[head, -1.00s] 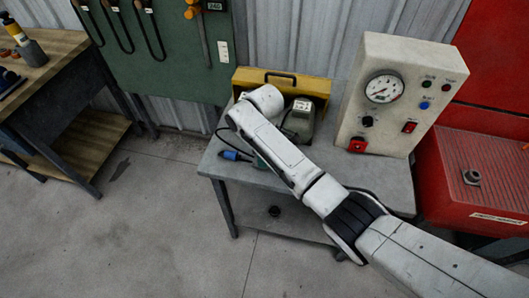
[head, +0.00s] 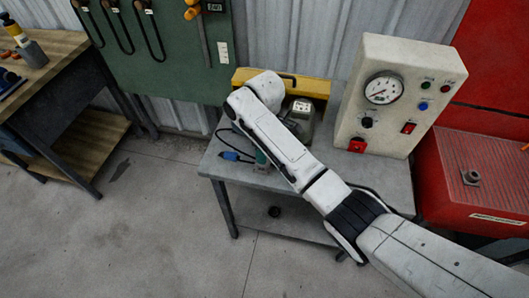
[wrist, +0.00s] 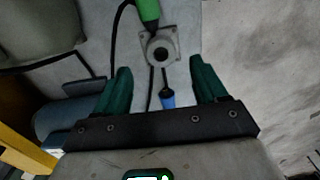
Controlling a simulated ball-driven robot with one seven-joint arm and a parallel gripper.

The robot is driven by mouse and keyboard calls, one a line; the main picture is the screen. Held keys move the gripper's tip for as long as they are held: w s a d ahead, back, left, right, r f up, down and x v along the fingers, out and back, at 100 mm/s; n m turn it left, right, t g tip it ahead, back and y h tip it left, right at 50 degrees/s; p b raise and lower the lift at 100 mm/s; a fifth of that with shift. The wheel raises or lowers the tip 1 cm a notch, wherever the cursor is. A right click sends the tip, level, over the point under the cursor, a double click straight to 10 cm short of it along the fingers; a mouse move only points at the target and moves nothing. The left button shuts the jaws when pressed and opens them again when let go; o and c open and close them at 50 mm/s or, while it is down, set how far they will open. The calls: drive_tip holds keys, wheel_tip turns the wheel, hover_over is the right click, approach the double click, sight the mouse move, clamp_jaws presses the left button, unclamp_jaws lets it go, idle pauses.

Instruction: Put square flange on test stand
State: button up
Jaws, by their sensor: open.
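A grey square flange (wrist: 160,47) with a round raised bore lies on the grey bench in the wrist view, just beyond my fingertips. My gripper (wrist: 160,68) is open and empty, its two green fingers either side of the line to the flange, not touching it. In the head view my arm hides the flange and most of my gripper; a green part (head: 262,158) shows beside the arm. The pale cabinet with a gauge (head: 383,90), perhaps the test stand, stands at the bench's right rear.
A green-ended tool (wrist: 148,10) and blue connector (wrist: 167,99) with black cables lie close to the flange. A yellow case (head: 250,77) and grey device (head: 300,112) stand behind. A square fitting (head: 471,178) sits on the red unit (head: 480,215) at right.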

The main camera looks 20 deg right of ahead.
wheel_tip(320, 180, up, 9)
idle(0.4)
drive_tip(key=s+a+f+m+y, duration=0.1)
drive_tip(key=s+f+m, duration=0.2)
drive_tip(key=s+f, duration=0.45)
drive_tip(key=s+f+m+y, duration=0.15)
drive_tip(key=s+f, duration=0.35)
drive_tip(key=s, duration=0.5)
drive_tip(key=s+d+m+h, duration=0.1)
drive_tip(key=s+d+m, duration=0.1)
drive_tip(key=s, duration=0.5)
drive_tip(key=s+d+m, duration=0.2)
drive_tip(key=s+d, duration=0.1)
drive_tip(key=s, duration=0.3)
drive_tip(key=s+d+m+t+h, duration=0.1)
drive_tip(key=s+d+m, duration=0.2)
drive_tip(key=s, duration=0.4)
drive_tip(key=shift+s+d+f+h, duration=0.15)
drive_tip(key=shift+s+d+h, duration=0.1)
drive_tip(key=shift+s+h, duration=0.1)
